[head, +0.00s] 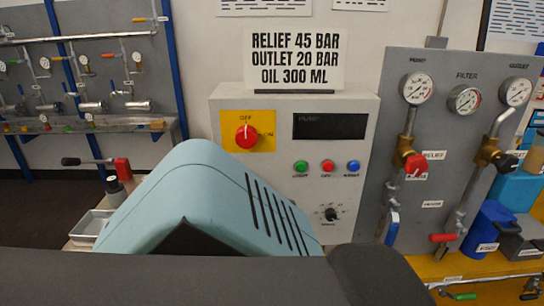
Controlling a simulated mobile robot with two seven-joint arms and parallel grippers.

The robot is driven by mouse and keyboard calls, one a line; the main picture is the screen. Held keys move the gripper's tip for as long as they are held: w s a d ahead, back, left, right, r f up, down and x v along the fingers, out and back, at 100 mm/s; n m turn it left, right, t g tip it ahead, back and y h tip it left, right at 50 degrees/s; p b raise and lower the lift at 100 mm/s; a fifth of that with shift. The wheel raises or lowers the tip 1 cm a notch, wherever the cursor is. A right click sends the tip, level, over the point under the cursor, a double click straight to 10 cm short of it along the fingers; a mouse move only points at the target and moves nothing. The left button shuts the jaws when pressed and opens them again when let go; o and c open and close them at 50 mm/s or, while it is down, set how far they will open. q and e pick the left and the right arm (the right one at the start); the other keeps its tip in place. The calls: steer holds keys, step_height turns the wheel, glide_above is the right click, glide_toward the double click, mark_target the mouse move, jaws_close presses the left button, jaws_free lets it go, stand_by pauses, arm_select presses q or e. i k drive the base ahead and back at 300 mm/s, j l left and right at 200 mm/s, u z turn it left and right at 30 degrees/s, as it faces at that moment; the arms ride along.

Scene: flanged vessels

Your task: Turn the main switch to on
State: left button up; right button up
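The main switch (246,136) is a red rotary knob on a yellow plate (232,118), at the upper left of a light grey control box (365,165). OFF is printed above the knob and ON to its right. The white mark on the knob points up at OFF. A teal and dark grey part of my own body fills the lower middle of the head view and covers the box's lower left. Neither gripper can be seen, and nothing is seen touching the knob.
The box also carries a dark PUMP display (331,126), green, red and blue buttons, and a small black dial (330,214). A grey gauge panel (460,120) with pipes and valves stands at right. A metal tray (90,226) lies at left.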

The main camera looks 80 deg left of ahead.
mark_target(246, 136)
steer(key=u, duration=2.4)
